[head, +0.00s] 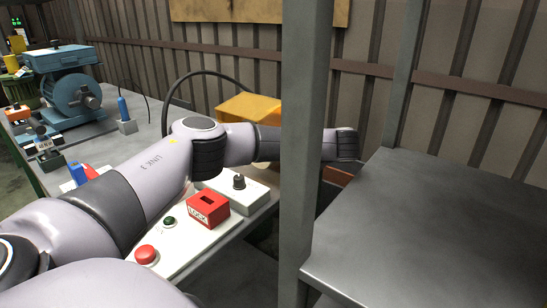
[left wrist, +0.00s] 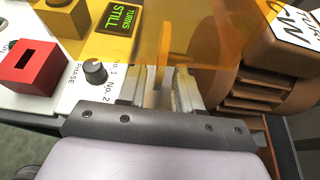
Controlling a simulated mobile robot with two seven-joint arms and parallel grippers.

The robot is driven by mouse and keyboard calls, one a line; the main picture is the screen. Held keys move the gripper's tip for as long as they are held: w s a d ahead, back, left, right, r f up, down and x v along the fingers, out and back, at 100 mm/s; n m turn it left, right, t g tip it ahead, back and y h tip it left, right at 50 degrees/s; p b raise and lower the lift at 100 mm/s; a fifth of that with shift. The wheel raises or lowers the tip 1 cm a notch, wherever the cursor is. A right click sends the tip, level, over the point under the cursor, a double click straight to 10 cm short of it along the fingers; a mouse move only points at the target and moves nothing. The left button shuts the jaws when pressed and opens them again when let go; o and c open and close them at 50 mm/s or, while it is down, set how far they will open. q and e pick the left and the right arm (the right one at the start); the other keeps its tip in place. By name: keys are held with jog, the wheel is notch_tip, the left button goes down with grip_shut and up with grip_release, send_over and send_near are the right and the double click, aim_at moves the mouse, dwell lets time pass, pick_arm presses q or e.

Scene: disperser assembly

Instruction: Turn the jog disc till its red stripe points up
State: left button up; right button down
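I cannot make out the jog disc or its red stripe in either view. In the head view my left arm reaches across the control panel and passes behind the grey post, and its gripper does not show clearly. In the left wrist view my left gripper (left wrist: 160,88) points under or behind a see-through orange cover (left wrist: 205,35). Its grey finger parts flank thin tan strips. The cover tints the tips, so I cannot tell whether they hold anything. My right gripper is in neither view.
The panel has a red LOCK block (head: 208,207), a black knob (head: 239,181) and a red button (head: 146,254). A lit TURNS STILL sign (left wrist: 122,17) and a brown ribbed housing (left wrist: 265,75) flank the cover. A grey post (head: 306,120) and dark metal top (head: 440,230) stand right.

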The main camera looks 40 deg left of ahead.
pick_arm(q)
jog(key=shift+a, duration=0.25)
grip_shut()
jog(key=shift+a+r+h, duration=0.1)
jog(key=shift+r+h, duration=0.15)
jog(key=shift+h, duration=0.55)
grip_release()
